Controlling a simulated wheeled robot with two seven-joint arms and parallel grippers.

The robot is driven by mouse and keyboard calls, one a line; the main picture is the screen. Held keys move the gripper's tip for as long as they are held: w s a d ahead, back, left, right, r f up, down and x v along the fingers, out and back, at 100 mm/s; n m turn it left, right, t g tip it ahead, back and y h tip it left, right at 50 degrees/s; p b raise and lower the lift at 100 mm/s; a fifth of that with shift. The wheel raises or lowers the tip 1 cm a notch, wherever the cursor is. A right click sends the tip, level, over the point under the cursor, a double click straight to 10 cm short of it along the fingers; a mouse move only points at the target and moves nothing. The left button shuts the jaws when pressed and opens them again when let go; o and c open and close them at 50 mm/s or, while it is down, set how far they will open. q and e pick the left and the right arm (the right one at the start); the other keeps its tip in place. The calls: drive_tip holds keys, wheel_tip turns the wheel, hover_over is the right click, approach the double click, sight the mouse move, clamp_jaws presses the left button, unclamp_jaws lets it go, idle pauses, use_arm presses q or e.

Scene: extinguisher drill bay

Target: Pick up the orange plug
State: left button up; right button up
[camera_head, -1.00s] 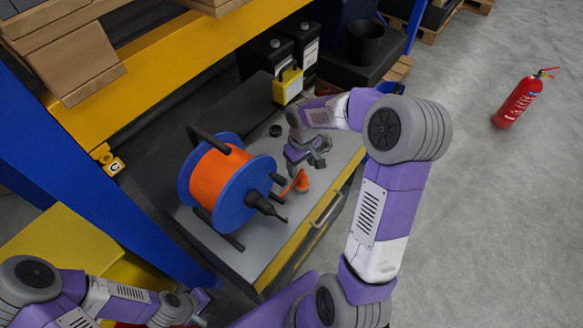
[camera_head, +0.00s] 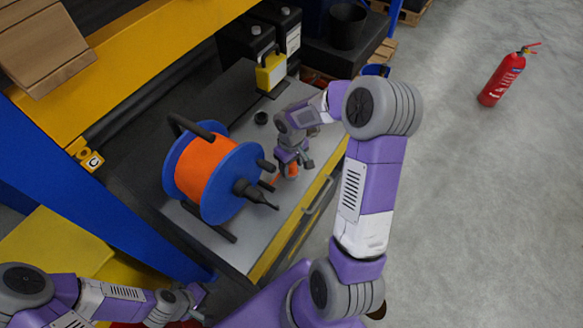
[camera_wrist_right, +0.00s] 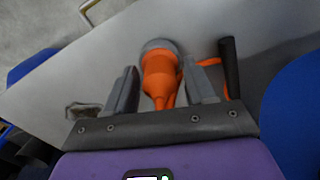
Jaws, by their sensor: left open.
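The orange plug (camera_head: 292,170) is on the grey bench top beside the cable reel. In the right wrist view the plug (camera_wrist_right: 160,78) has a grey end and lies between the two fingers of my right gripper (camera_wrist_right: 160,88). A gap shows between the plug and each finger, so the jaws are open around it. In the head view my right gripper (camera_head: 294,163) is low over the bench and partly hides the plug. My left gripper (camera_head: 200,302) is open and empty at the lower left, away from the bench.
The blue reel (camera_head: 215,173) with orange cable stands close left of my right gripper. A small black round item (camera_head: 261,118), a yellow-fronted box (camera_head: 271,70) and a black bucket (camera_head: 347,27) are behind. A red extinguisher (camera_head: 502,78) stands on the floor.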

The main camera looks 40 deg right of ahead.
clamp_jaws()
drive_tip(key=shift+r, duration=0.1)
wheel_tip(320, 180, up, 9)
drive_tip(key=p, duration=0.2)
drive_tip(key=shift+r+p, duration=0.15)
drive_tip(key=shift+p, duration=0.15)
drive_tip(key=shift+s+a+r, duration=0.1)
drive_tip(key=shift+a+r, duration=0.05)
drive_tip(key=shift+r, duration=0.15)
drive_tip(key=s+a+r+p, duration=0.2)
drive_tip(key=s+a+r, duration=0.4)
drive_tip(key=s+a, duration=0.3)
drive_tip(key=shift+s+a, duration=0.15)
drive_tip(key=shift+s, duration=0.95)
idle(0.8)
idle(0.3)
